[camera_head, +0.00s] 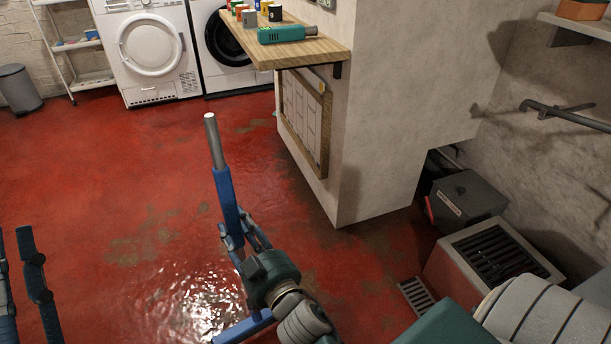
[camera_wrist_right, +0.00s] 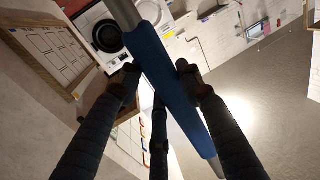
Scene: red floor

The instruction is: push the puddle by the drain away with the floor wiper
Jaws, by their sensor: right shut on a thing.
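My right gripper (camera_head: 245,238) is shut on the blue grip of the floor wiper (camera_head: 226,195), whose silver pole end points up and away. In the right wrist view the wiper's blue grip (camera_wrist_right: 168,70) lies between the gripper's fingers (camera_wrist_right: 158,78). The puddle (camera_head: 205,300) shows as a shiny patch on the red floor, beside and partly behind my right gripper. The small drain grate (camera_head: 416,294) lies at the lower right, partly hidden. My left gripper (camera_head: 13,236) shows at the left edge, its fingers apart and empty.
A white pillar (camera_head: 385,150) with a wooden shelf (camera_head: 300,50) juts into the room. A grilled box (camera_head: 485,262) and a dark grey box (camera_head: 468,195) stand at right. Washing machines (camera_head: 150,50), a rack and a bin (camera_head: 19,88) are at the back. The left floor is clear.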

